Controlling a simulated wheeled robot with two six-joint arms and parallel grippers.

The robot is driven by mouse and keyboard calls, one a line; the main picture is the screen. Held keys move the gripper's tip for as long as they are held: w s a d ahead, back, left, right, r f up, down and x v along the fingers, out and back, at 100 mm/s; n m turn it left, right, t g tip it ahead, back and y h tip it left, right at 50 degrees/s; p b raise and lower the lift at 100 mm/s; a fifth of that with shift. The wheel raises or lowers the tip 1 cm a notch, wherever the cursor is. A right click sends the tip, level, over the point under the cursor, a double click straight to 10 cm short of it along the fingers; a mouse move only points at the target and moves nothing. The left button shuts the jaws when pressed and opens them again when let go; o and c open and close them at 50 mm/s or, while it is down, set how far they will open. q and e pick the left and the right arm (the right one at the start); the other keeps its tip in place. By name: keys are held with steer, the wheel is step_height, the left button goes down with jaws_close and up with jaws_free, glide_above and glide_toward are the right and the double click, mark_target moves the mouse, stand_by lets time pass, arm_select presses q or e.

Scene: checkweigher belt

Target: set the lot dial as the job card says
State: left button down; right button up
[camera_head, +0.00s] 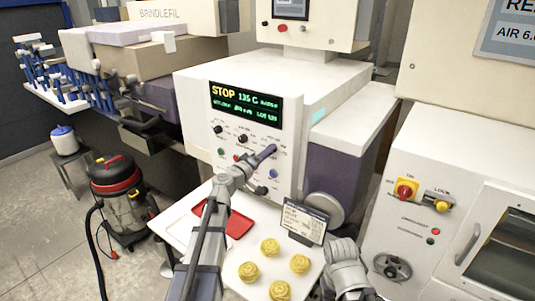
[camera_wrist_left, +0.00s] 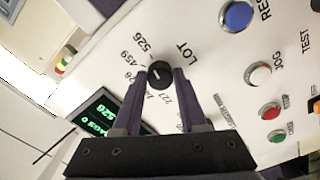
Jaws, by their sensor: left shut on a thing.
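The lot dial (camera_wrist_left: 159,73) is a round black knob with a white mark, on the white panel by the word LOT. Numbers including 526 and 459 ring it. My left gripper (camera_wrist_left: 160,80) is shut on the dial, one purple finger on each side. In the head view my left gripper (camera_head: 265,155) is at the panel below the display and hides the dial. The display (camera_head: 245,104) shows STOP; in the left wrist view its end (camera_wrist_left: 105,112) seems to read 526. The job card (camera_head: 304,222) stands on the white table, its print too small to read. My right gripper (camera_head: 343,255) is right of the card; its fingers are unclear.
Other black knobs (camera_head: 243,138) and a blue button (camera_head: 273,174) sit close to the dial; the blue button also shows in the wrist view (camera_wrist_left: 237,15). Several yellow coils (camera_head: 270,247) and a red tray (camera_head: 238,224) lie on the table. A cabinet (camera_head: 405,235) stands at right.

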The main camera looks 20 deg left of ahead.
arm_select(q)
steer(key=shift+s, duration=0.1)
steer(key=shift+c, duration=2.2)
jaws_free()
steer(key=v, duration=0.7)
steer(key=shift+s, duration=0.3)
steer(key=shift+a, duration=0.15)
